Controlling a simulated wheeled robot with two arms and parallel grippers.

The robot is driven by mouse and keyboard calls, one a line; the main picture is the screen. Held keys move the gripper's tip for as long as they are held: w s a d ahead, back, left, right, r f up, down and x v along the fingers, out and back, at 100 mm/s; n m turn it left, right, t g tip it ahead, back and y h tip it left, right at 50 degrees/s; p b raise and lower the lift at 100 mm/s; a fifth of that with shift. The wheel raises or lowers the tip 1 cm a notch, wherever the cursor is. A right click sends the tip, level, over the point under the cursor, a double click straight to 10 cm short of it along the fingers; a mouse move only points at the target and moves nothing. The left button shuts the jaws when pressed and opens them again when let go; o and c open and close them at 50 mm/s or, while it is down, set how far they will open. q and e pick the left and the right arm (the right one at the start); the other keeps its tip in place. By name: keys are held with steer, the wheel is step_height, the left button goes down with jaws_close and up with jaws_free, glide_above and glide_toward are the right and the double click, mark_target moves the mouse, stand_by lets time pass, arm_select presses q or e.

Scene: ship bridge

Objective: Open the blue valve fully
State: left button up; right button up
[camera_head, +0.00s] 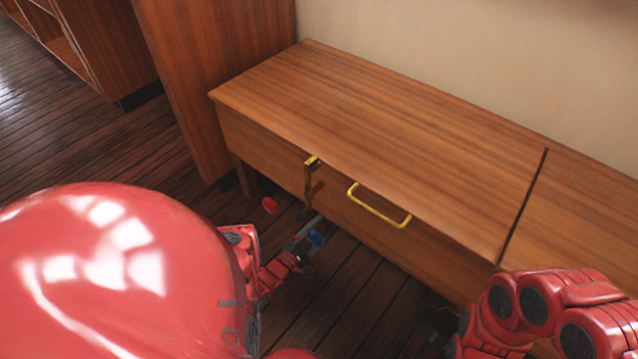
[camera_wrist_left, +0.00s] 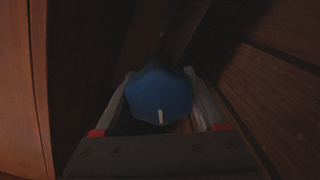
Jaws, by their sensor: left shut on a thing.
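The blue valve (camera_wrist_left: 160,95) is a round, faceted knob with a short white mark near its lower edge in the left wrist view. My left gripper (camera_wrist_left: 162,108) is shut on it, one finger on each side.
The wooden cabinet (camera_head: 370,130) has a yellow handle (camera_head: 380,206) and a yellow latch (camera_head: 312,162) on its front. A tall wooden panel (camera_head: 205,70) stands to the left. The plank floor (camera_head: 60,110) is open at the far left.

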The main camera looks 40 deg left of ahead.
arm_select(q)
steer(key=n, duration=0.5)
steer(key=shift+f+n, duration=0.1)
steer(key=shift+n, duration=0.2)
steer(key=n, duration=0.6)
steer(key=shift+d, duration=0.15)
arm_select(e)
steer(key=shift+s+d+f+t, duration=0.15)
steer(key=shift+d+f+t, duration=0.25)
steer(key=shift+f+t, duration=0.1)
arm_select(q)
steer(key=o, duration=1.3)
